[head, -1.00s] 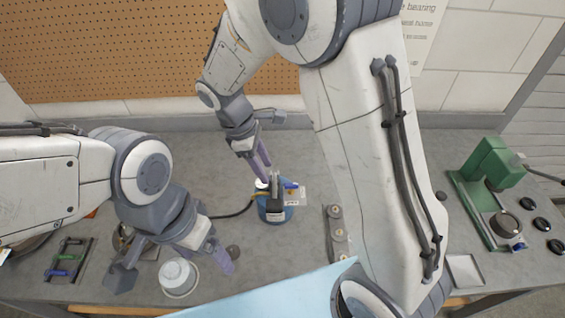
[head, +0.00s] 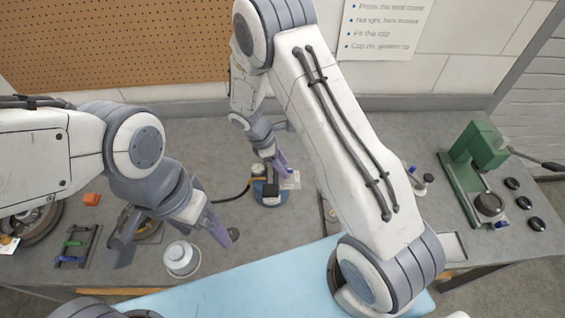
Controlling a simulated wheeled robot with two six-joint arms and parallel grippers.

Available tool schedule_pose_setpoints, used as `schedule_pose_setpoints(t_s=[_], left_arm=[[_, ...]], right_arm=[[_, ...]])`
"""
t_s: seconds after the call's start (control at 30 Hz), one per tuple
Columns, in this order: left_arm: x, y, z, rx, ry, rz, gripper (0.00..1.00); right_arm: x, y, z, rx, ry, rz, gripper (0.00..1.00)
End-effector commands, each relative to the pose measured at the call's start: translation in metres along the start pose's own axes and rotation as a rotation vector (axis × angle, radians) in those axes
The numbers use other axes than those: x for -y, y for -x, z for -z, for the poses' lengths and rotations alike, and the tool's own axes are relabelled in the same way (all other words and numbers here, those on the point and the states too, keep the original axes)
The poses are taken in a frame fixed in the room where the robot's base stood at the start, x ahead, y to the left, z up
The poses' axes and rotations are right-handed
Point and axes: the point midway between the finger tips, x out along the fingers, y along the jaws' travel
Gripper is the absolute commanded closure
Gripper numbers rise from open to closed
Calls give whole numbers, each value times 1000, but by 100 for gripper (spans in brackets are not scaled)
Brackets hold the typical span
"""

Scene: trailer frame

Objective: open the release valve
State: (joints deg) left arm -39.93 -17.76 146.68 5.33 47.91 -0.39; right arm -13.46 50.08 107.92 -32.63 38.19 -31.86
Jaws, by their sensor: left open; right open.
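A small device with a round blue base (head: 269,199) stands on the bench, with a dark upper part, a yellowish top and a white tag (head: 291,180) at its right. I cannot make out the release valve at this size. My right gripper (head: 281,165) reaches down at the device's upper right, its fingers open. They overlap the device's top in the picture, and I cannot tell whether they touch. My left gripper (head: 217,230) is open and empty above the bench, left of the device, close to a white round container (head: 181,258).
A dark hose (head: 231,196) runs left from the device. A green press (head: 470,165) and several black discs stand at the right. A small dark knob (head: 233,234) is beside the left fingers.

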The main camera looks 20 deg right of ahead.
Motion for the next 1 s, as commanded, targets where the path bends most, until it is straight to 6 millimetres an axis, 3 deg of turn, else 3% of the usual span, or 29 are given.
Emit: schedule_pose_setpoints(t_s=[0.3, 0.43, 1.0], left_arm=[[0, 1, 0, 0, 0, 0, 18], [0, 1, 0, 0, 0, 0, 18], [0, -2, 0, 0, 0, 0, 18]], right_arm=[[0, -4, 0, -1, 0, 0, 51], [0, -3, 0, -1, 0, 0, 100], [-2, -4, 0, 0, -113, 45, 100]])
